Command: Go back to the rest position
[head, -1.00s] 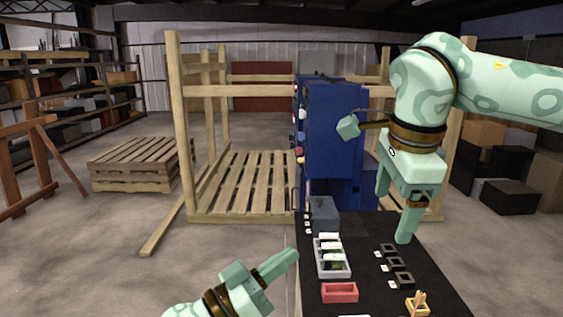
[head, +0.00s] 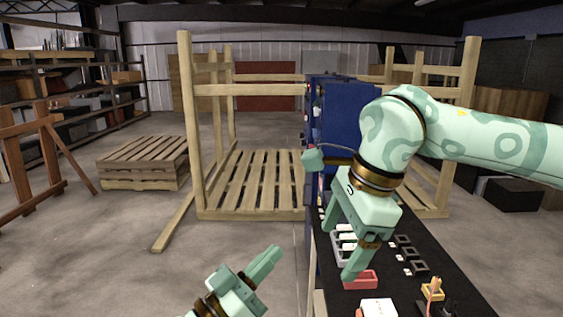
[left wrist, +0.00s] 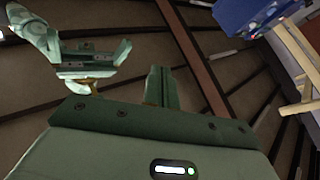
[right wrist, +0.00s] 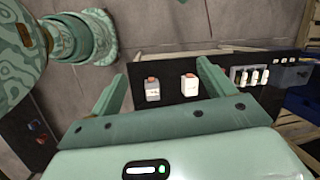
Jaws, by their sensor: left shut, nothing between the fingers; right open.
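My left gripper (head: 268,260) is in the lower middle of the head view, left of the black table and over the floor. Its fingers are together and empty; they also show closed in the left wrist view (left wrist: 159,84). My right gripper (head: 338,243) is over the left part of the table in the head view, fingers pointing down. It is open, with its fingers wide apart in the right wrist view (right wrist: 160,85) and nothing held between them. It hides part of the grey tray.
The black table (head: 440,270) carries a grey tray (head: 340,262), a red tray (head: 362,281), black square holders (head: 404,254), a yellow holder (head: 432,292) and a white box (head: 377,308). A blue cabinet (head: 345,105) and wooden frame (head: 187,130) stand behind.

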